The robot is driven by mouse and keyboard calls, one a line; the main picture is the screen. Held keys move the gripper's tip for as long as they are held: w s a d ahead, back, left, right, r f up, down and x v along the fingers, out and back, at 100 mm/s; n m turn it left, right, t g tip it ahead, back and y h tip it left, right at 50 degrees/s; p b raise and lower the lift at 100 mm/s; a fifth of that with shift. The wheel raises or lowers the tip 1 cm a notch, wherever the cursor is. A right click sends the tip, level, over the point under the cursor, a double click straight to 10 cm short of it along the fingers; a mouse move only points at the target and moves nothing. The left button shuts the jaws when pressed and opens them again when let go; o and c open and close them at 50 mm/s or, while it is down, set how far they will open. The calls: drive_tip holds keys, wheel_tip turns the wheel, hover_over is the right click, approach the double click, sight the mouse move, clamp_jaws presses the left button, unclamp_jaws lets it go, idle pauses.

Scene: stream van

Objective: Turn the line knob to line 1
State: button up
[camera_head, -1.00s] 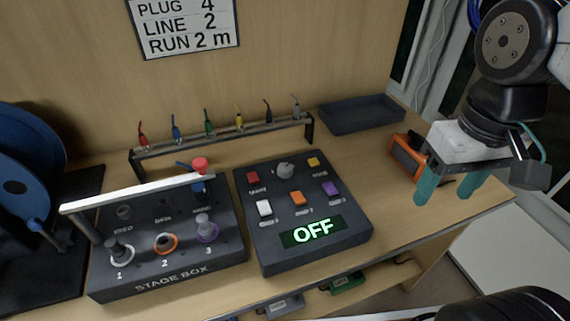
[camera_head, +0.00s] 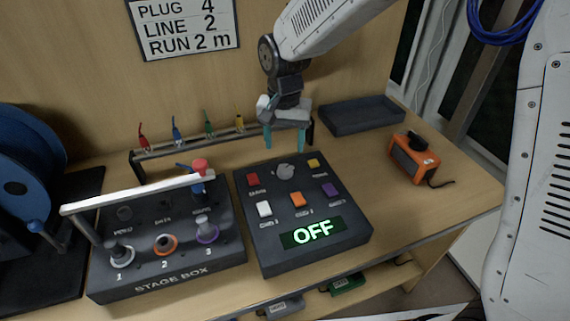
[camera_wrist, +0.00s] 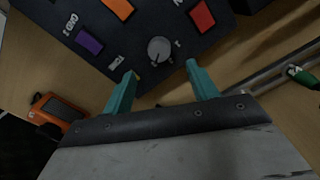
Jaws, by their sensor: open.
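The line knob is a round grey dial (camera_head: 285,171) at the top middle of the dark control box (camera_head: 268,247). Its small markings are too blurred to read. The box's display (camera_head: 312,232) reads OFF in green. My gripper (camera_head: 284,146), with teal fingers, is open and empty above and just behind the knob. In the wrist view the knob (camera_wrist: 160,50) lies ahead of the gap between my open fingertips (camera_wrist: 162,72), apart from them.
Coloured buttons, including a red one (camera_head: 253,179) and a yellow one (camera_head: 313,162), flank the knob. A plug rack (camera_head: 160,153) stands behind. The stage box (camera_head: 165,283) is left, an orange device (camera_head: 413,160) right. A dark tray (camera_head: 360,116) lies at the back. A sign (camera_head: 185,25) reads LINE 2.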

sight(285, 168)
drive_tip(key=shift+f, duration=4)
drive_tip(key=c, duration=1)
